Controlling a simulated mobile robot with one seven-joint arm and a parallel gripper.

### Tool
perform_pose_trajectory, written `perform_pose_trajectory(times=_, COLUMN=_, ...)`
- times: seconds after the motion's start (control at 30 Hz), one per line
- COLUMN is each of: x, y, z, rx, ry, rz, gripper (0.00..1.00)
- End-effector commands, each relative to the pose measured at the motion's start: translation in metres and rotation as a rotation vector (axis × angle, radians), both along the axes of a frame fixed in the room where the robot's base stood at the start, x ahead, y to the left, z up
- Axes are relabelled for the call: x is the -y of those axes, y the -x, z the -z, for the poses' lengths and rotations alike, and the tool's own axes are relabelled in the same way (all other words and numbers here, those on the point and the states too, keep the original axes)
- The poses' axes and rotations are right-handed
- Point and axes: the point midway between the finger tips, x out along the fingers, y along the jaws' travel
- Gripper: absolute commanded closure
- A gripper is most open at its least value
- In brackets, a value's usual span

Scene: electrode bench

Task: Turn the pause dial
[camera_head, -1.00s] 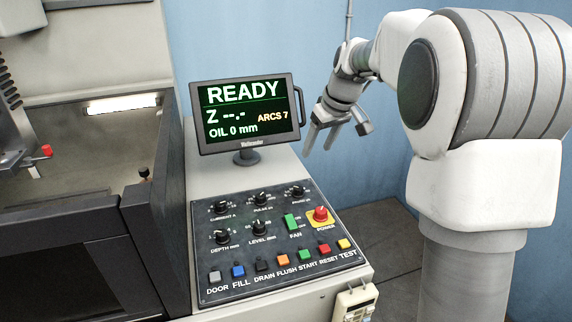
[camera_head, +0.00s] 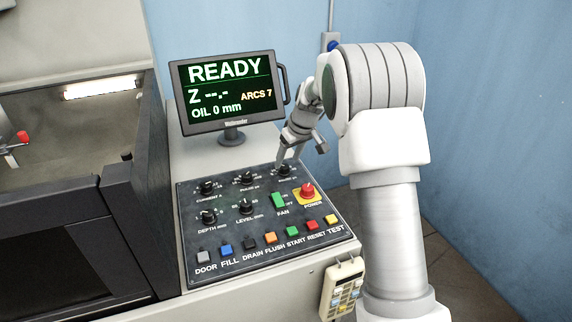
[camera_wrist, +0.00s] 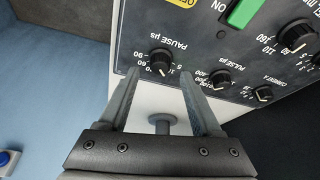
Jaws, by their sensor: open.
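The pause dial (camera_wrist: 160,58) is a black knob with a white pointer, labelled PAUSE µs, near the panel's edge in the wrist view. It also shows at the upper right of the panel in the head view (camera_head: 285,170), partly covered by a finger. My gripper (camera_wrist: 158,85) is open, with one finger on each side of the dial as seen from the wrist. In the head view my gripper (camera_head: 302,160) is over the panel's upper right corner. Nothing is between the fingers' tips except the dial in line of sight; I cannot tell whether they touch it.
The pulse dial (camera_head: 246,178) is left of the pause dial. The red power knob (camera_head: 307,191) and green fan switch (camera_head: 278,200) are in front. The monitor (camera_head: 228,90) reads READY and stands behind the panel. A handheld keypad (camera_head: 342,288) hangs at the front right.

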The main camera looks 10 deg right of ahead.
Motion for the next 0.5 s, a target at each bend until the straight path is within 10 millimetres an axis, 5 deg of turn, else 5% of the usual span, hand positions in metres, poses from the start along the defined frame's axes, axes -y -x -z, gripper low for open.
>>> perform_pose_trajectory(times=0.2, x=-0.005, y=-0.009, z=0.025, rx=0.0, ry=0.0, rz=0.0, gripper=0.34)
perform_pose_trajectory(times=0.5, x=-0.006, y=-0.011, z=0.03, rx=0.001, ry=0.0, rz=0.0, gripper=0.34)
